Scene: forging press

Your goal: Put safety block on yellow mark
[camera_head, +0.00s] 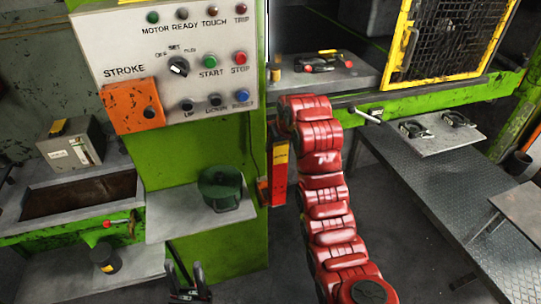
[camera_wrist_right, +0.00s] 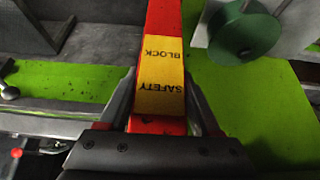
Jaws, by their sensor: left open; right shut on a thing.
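The safety block is a red bar with a yellow label. It shows in the head view (camera_head: 279,177) beside the green column, roughly upright, and in the wrist view (camera_wrist_right: 163,60) with its label reading SAFETY BLOCK. My right gripper (camera_wrist_right: 163,112) is shut on it, with one finger on each side of the bar. In the head view my red right arm reaches up to the block's upper part, and the gripper is mostly hidden there. My left gripper (camera_head: 188,284) is open and empty at the bottom edge, below the grey shelf. I cannot make out a yellow mark clearly.
The control panel (camera_head: 180,60) is above left. A green round part (camera_head: 220,188) stands on the grey shelf (camera_head: 170,228). The press's green beam (camera_head: 445,98) and yellow-framed guard (camera_head: 400,40) are at right, above a small plate (camera_head: 430,135) with dark handles.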

